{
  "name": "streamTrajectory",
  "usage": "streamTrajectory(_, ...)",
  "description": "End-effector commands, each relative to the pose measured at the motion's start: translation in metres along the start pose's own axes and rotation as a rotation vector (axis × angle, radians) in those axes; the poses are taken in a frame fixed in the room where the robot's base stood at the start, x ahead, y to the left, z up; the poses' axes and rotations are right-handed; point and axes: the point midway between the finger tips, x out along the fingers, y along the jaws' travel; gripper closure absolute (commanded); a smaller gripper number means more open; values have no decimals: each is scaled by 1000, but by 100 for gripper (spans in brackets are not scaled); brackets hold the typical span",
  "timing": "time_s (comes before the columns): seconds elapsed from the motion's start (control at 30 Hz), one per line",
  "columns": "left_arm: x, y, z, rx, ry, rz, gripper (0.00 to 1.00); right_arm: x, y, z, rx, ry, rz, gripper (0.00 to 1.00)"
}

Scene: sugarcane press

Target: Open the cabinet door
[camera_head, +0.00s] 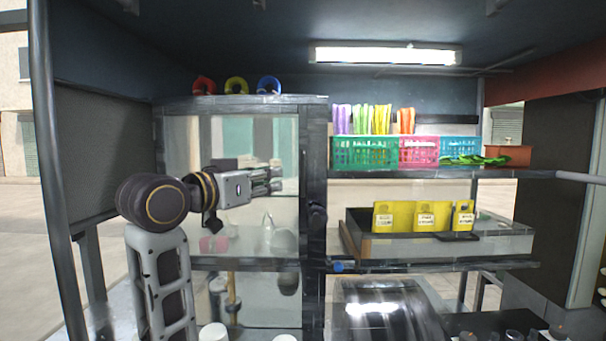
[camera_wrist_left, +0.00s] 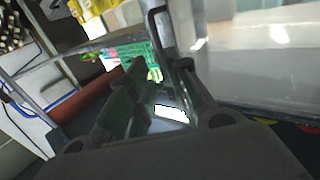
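The cabinet's glass door (camera_head: 235,150) fills the left half of the head view, in a dark frame, and looks shut. A dark knob-like part (camera_head: 317,214) sits on the frame's right post; I cannot tell if it is a handle. My left gripper (camera_head: 276,180) is in front of the glass, pointing right towards that post, and looks empty. In the left wrist view its two fingers (camera_wrist_left: 158,92) stand apart. A grey upright bar (camera_wrist_left: 158,25) shows just beyond them, and a glassy panel (camera_wrist_left: 260,60) is at the right. My right gripper is not in view.
Right of the cabinet, a shelf holds green (camera_head: 362,152), pink (camera_head: 418,151) and blue (camera_head: 459,148) baskets. Below is a tray (camera_head: 510,243) with yellow packs (camera_head: 425,215). Coloured rings (camera_head: 237,86) lie on the cabinet top. White cups (camera_head: 212,333) stand low in front.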

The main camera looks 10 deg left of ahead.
Motion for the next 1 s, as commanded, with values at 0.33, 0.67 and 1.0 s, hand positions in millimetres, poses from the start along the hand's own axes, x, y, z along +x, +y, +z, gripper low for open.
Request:
streamTrajectory(0.33, 32, 0, 0, -1, -2, 1, 81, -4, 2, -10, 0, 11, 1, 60)
streamTrajectory(0.67, 74, 0, 0, -2, -3, 2, 81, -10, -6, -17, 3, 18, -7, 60)
streamTrajectory(1.0, 113, 1, -1, -1, -2, 2, 81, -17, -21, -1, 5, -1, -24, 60)
